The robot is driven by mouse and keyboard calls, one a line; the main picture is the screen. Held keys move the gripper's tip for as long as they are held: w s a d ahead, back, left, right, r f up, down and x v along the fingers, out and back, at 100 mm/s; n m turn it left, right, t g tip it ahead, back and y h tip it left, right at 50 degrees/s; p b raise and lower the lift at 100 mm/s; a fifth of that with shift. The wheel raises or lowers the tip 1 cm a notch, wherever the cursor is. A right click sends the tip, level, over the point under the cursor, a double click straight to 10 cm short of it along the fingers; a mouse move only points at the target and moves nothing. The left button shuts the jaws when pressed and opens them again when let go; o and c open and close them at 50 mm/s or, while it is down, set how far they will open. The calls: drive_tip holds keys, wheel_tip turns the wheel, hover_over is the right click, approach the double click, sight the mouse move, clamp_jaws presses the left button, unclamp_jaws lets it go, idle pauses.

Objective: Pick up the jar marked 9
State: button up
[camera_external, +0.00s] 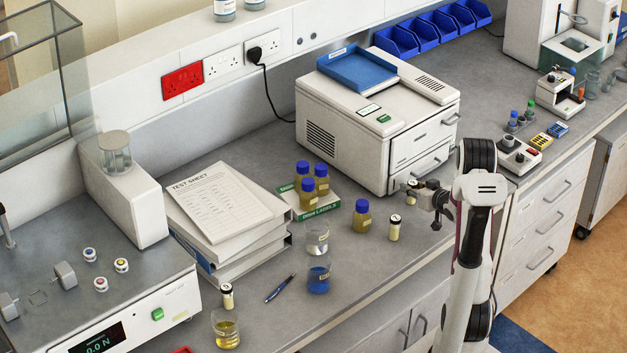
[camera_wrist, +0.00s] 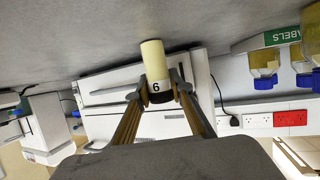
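A small cream jar with a dark band (camera_wrist: 155,72) stands on the bench in front of my gripper (camera_wrist: 159,86) in the wrist view. Its mark looks like a 6, but this view is upside down, so it would be a 9 the right way up. The fingers are apart, one each side of the jar; contact cannot be told. In the external view my gripper (camera_external: 427,203) is low over the bench, beside a small jar (camera_external: 411,197) that it partly hides. Similar jars stand nearer the front (camera_external: 394,231) and by the beaker at front left (camera_external: 227,297).
A white instrument (camera_external: 345,140) stands close behind. A brown bottle with a blue cap (camera_external: 362,217) stands left of my gripper, with several more on a green-edged box (camera_external: 325,200). Glass beakers (camera_external: 318,278) stand farther left. The bench front edge is close.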

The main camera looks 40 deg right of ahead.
clamp_jaws()
drive_tip(key=shift+r, duration=0.15)
wheel_tip(320, 180, up, 18)
idle(0.8)
